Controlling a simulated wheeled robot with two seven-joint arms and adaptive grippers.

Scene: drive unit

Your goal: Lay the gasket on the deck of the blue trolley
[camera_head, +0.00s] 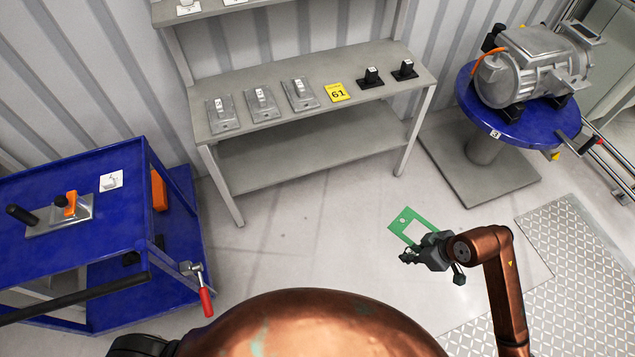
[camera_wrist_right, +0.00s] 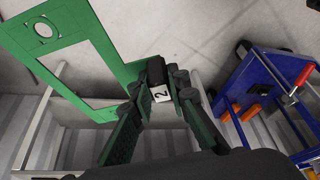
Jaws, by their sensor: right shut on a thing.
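The gasket (camera_head: 398,226) is a thin green rectangular frame with a large opening and a small hole at one end. My right gripper (camera_head: 410,257) is shut on it and holds it out in front of my body, clear of the trolley. The right wrist view shows the gasket (camera_wrist_right: 85,28) and the fingers (camera_wrist_right: 162,95) closed around a dark block marked 2 at its edge. The blue trolley (camera_head: 55,178) stands at the left in the head view. It also shows at the right in the wrist view (camera_wrist_right: 253,85). My left gripper is not in view.
On the trolley's top lie a grey plate (camera_head: 45,225) with a black handle and orange lever, and a white tag (camera_head: 111,181). A red-handled clamp (camera_head: 206,301) sits at its side. A grey shelf (camera_head: 225,80) stands behind; a motor (camera_head: 530,65) rests on a round blue table (camera_head: 470,100).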

